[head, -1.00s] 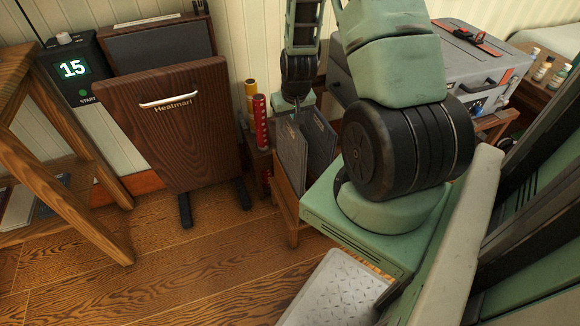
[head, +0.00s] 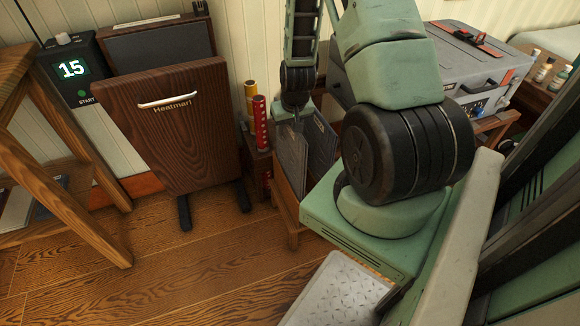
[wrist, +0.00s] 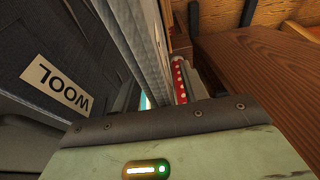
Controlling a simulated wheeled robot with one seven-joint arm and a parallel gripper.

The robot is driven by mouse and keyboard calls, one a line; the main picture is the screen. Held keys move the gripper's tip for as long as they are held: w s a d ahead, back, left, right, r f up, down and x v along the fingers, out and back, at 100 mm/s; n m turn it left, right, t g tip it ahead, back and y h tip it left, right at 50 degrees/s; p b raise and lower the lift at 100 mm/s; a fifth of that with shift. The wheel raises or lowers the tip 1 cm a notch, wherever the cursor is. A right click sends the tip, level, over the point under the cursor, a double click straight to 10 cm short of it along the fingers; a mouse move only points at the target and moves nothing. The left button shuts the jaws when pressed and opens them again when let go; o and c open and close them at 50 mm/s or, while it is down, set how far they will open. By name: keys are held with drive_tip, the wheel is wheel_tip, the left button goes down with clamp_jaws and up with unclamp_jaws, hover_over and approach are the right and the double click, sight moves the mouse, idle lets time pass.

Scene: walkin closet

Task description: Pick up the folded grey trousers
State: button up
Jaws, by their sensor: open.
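Two grey folded slabs stand upright in a low wooden holder (head: 290,225) in the head view. The left grey slab (head: 292,160) is directly below my gripper (head: 298,122); the right grey slab (head: 321,143) leans beside it. I cannot tell for sure which is the folded trousers. In the wrist view a light grey fabric-like edge (wrist: 146,45) runs up from my gripper's palm (wrist: 165,135). A dark grey piece (wrist: 40,40) with a WOOL label is at its left. My gripper is open; its fingertips are largely hidden, and contact is unclear.
A brown wooden Heatmarl trouser press (head: 170,130) stands left of the holder. Red (head: 261,123) and yellow (head: 250,100) cylinders are close by. A grey case (head: 440,65) sits behind my arm. The wooden floor (head: 190,265) in front is clear.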

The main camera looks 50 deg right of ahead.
clamp_jaws()
idle(1.5)
